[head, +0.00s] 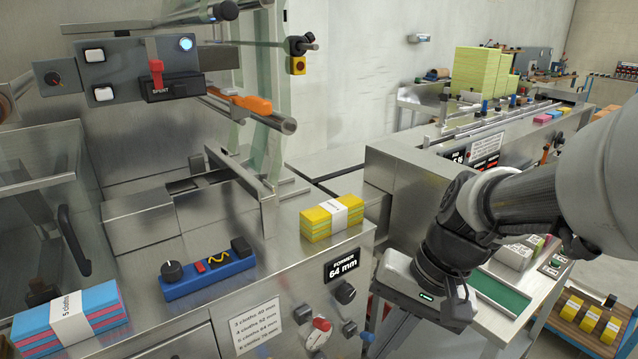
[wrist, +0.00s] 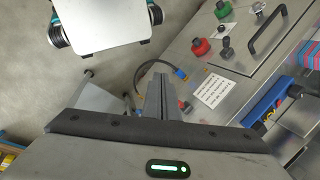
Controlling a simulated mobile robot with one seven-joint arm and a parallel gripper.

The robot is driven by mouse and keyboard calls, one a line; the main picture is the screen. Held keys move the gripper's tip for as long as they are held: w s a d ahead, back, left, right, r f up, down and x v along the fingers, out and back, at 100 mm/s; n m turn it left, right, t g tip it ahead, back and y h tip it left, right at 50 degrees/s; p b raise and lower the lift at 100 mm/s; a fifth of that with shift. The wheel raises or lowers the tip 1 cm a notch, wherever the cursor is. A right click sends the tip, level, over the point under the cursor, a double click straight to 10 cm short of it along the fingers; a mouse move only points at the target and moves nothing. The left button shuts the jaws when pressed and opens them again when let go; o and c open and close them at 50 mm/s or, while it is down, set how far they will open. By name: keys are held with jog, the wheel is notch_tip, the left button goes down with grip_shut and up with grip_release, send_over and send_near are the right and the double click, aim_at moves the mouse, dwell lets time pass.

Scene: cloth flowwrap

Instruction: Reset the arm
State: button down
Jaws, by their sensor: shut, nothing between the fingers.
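My arm (head: 530,200) reaches in from the right in the head view, bent downward. My gripper hangs at its end in front of the machine's right corner, and its fingers are hidden there behind the hand and the lower arm. In the wrist view my gripper (wrist: 172,98) points down past the machine front toward the floor. The two fingers are together with nothing between them. No object touches them in either view.
The steel machine (head: 150,280) carries a yellow-green cloth stack (head: 331,217), a blue control box (head: 207,275) and a blue-pink cloth stack (head: 68,318). Knobs stick out of its front. A conveyor unit (head: 400,180) stands behind my arm. A crate (head: 585,325) stands lower right.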

jog(key=s+d+r+n+t+h+p, duration=0.1)
jog(key=d+r+n+t+h+p, duration=0.1)
jog(key=r+p, duration=0.6)
jog(key=s+d+r+n+t+h+p, duration=0.1)
jog(key=d+r+t+p, duration=0.1)
jog(key=r+p, duration=0.7)
notch_tip(320, 180, up, 9)
jog(key=shift+d+f+n+t+h, duration=0.1)
jog(key=shift+d+n+t+h, duration=0.25)
jog(key=shift+t, duration=0.35)
